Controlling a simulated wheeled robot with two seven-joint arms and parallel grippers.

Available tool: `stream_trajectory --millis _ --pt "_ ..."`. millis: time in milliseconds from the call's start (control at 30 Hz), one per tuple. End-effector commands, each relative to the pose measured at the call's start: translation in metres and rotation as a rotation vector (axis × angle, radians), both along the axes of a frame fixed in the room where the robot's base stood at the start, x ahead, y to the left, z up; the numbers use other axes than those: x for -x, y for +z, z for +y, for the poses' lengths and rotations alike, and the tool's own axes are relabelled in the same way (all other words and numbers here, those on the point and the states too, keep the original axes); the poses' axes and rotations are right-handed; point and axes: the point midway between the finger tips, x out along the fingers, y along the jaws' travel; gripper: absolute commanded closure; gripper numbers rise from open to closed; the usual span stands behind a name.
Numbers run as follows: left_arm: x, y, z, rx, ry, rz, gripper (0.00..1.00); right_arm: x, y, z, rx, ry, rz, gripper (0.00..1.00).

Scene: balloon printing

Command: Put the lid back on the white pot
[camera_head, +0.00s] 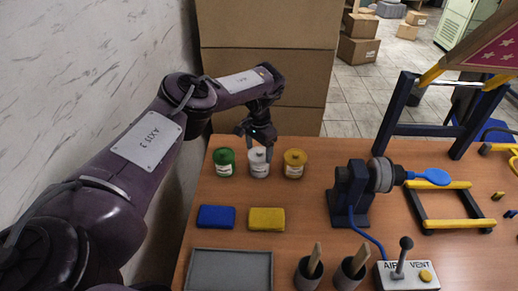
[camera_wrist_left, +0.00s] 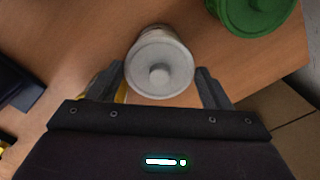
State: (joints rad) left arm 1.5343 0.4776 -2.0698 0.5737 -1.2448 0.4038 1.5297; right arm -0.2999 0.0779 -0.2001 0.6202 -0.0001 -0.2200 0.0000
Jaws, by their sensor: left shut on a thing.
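The white pot (camera_head: 259,168) stands upright near the back left of the table, between the green pot (camera_head: 224,163) and the yellow pot (camera_head: 294,164). My left gripper (camera_head: 260,145) is directly above it, pointing down. In the left wrist view its fingers lie on either side of the round white lid (camera_wrist_left: 160,63) with its centre knob, and it is shut on the lid. Part of the white pot's side (camera_wrist_left: 152,33) shows beyond the lid. The lid is over the pot's mouth; I cannot tell whether it is fully seated. My right gripper is not in view.
A blue sponge (camera_head: 216,217) and a yellow sponge (camera_head: 266,219) lie in front of the pots. A grey tray (camera_head: 229,252), two dark cups, an air control box (camera_head: 407,276) and a clamp stand (camera_head: 350,195) stand nearer. Cardboard boxes (camera_head: 268,65) rise behind the table.

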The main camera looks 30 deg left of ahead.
Motion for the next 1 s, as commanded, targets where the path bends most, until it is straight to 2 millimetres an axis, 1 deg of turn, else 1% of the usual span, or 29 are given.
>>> stream_trajectory --millis 467,500,600,700,867,900,1000 --pt "-0.0003 -0.0001 -0.0005 0.000 0.000 0.000 0.49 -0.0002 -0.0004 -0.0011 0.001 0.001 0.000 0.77" --pt "-0.0003 -0.0001 -0.0005 0.000 0.000 0.000 0.27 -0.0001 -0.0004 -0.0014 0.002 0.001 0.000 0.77" --pt "-0.0003 -0.0001 -0.0004 0.000 0.000 0.000 0.14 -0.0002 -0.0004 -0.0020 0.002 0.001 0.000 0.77" --pt "-0.0003 -0.0001 -0.0004 0.000 0.000 0.000 0.02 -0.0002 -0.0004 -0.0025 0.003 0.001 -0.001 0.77" --pt "-0.0003 -0.0001 -0.0004 0.000 0.000 0.000 0.02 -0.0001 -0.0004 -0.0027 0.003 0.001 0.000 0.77" --pt "-0.0003 -0.0001 -0.0003 0.000 0.000 0.000 0.00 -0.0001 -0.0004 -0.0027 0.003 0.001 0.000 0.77" --pt "-0.0003 -0.0001 -0.0003 0.000 0.000 0.000 0.00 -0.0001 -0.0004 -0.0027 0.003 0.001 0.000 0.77"
